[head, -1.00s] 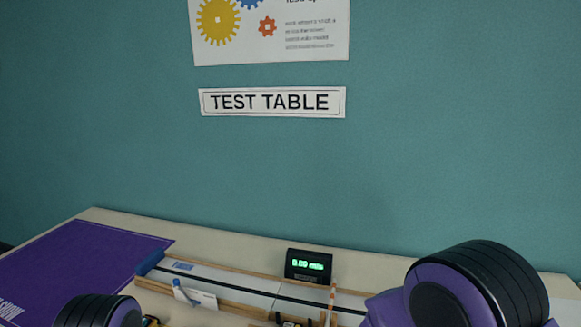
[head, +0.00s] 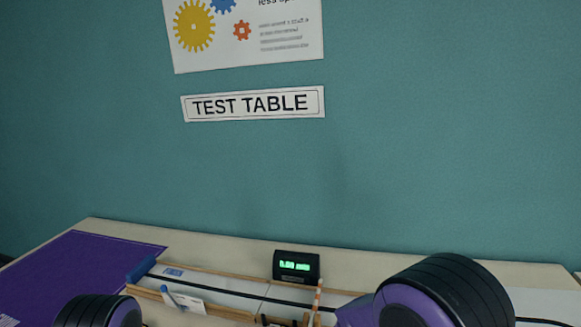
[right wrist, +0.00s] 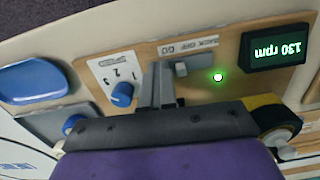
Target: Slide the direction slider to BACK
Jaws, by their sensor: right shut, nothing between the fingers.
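In the right wrist view, a wooden control board (right wrist: 205,92) carries the direction slider (right wrist: 190,67), a small grey piece under an upside-down label strip (right wrist: 188,46). The label is too small to read surely, so I cannot tell which end the slider is at. My right gripper (right wrist: 160,72) is shut and empty, its fingertips just left of the slider. I cannot tell whether they touch it. In the head view my right arm hides the board. My left gripper is out of view.
Beside the slider are a lit green lamp (right wrist: 218,77), a display reading 130 rpm (right wrist: 276,51) and a blue knob (right wrist: 122,94) on a plate marked 1, 2, 3. A blue tray-like piece (right wrist: 33,82) lies left. The head view shows a track (head: 225,283) and another display (head: 296,265).

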